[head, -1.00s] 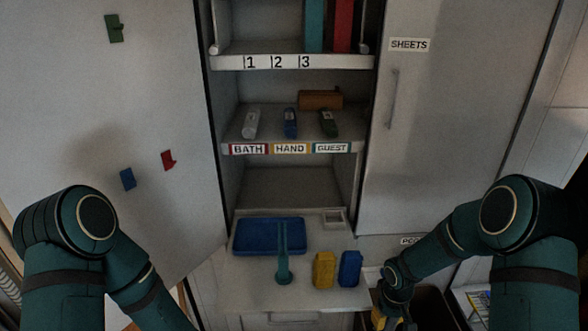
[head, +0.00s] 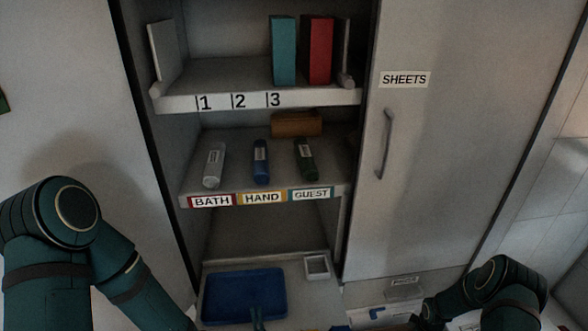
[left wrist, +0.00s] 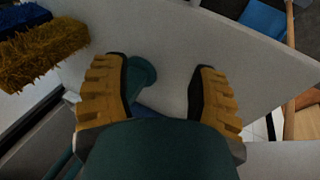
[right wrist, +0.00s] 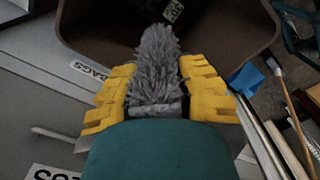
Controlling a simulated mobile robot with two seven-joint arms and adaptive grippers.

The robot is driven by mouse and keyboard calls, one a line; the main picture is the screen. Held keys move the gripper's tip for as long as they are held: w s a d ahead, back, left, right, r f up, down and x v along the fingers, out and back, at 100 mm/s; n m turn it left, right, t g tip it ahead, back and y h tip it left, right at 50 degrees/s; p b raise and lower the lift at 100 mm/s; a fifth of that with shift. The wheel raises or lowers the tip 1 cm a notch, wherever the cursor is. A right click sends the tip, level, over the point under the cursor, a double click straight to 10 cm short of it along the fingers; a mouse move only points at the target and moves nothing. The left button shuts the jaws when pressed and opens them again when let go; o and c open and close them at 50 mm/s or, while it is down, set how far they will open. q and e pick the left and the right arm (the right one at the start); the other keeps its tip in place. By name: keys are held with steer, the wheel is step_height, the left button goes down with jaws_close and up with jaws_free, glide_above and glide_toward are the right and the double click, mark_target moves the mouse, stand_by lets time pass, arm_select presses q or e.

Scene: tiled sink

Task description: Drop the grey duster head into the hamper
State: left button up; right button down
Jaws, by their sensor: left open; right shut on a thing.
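The grey duster head (right wrist: 157,65) is fuzzy and shows in the right wrist view. My right gripper (right wrist: 158,95) is shut on its base, with the tufted end pointing away from the palm. The hamper (right wrist: 230,25) is a dark brown open bin just beyond the duster head, which overlaps its opening in that view. Height above the rim cannot be told. My left gripper (left wrist: 162,85) is open and empty above a pale counter, with a teal handle end (left wrist: 140,75) beyond its left finger. Both grippers are outside the head view.
A blue tray (head: 245,295) sits on the lower counter. Yellow (left wrist: 45,55) and blue (left wrist: 25,20) fuzzy heads lie near my left gripper. The cabinet shelf (head: 230,100) holds upright books above several bottles. A blue cloth-like piece (right wrist: 246,79) is beside the hamper.

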arm_select(q)
steer(key=shift+s+f+b, duration=0.2)
steer(key=shift+f+b, duration=0.45)
steer(key=shift+b, duration=0.05)
steer(key=shift+f+b, duration=0.3)
arm_select(e)
steer(key=shift+s+f, duration=0.1)
steer(key=shift+f, duration=2.8)
steer(key=c, duration=0.8)
jaws_free()
steer(key=shift+o, duration=0.2)
step_height(320, 180, up, 12)
steer(key=shift+r, duration=0.1)
